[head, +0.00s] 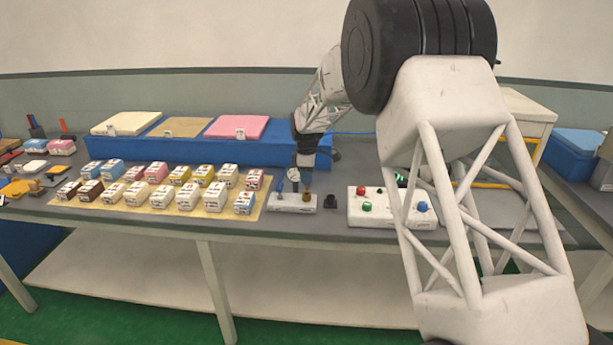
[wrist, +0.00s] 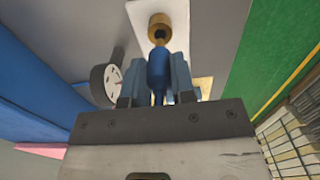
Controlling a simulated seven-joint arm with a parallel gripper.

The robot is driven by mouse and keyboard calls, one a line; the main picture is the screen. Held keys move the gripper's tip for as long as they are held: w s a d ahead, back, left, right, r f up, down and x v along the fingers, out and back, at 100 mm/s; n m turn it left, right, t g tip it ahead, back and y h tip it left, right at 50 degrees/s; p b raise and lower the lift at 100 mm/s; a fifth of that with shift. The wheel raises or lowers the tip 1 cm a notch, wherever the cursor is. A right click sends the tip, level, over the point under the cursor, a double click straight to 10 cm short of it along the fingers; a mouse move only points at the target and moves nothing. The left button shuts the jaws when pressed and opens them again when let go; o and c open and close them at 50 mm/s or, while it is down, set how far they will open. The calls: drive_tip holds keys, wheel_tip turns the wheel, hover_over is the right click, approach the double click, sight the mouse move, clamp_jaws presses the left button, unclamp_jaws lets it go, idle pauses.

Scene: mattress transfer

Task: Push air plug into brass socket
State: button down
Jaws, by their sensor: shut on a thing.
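My gripper (wrist: 158,75) is shut on the blue air plug (wrist: 158,68), with one finger on each side of it. The plug's narrow tip points at the brass socket (wrist: 160,22) and overlaps its dark mouth in the wrist view. I cannot tell whether the tip is inside the mouth or just short of it. The socket stands on a white block. In the head view my gripper (head: 305,162) points down just above the brass socket (head: 307,195), and the plug is hard to make out there.
A round gauge (wrist: 106,83) stands close beside my gripper, also on the white block (head: 291,205). A small black block (head: 330,201) and a white button box (head: 385,207) lie to the right. Several small boxes fill a tan mat on the left. A blue bench (head: 205,150) runs behind.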

drive_tip(key=shift+f, duration=2)
idle(0.3)
drive_tip(key=c, duration=0.9)
unclamp_jaws()
drive_tip(key=shift+r, duration=3.9)
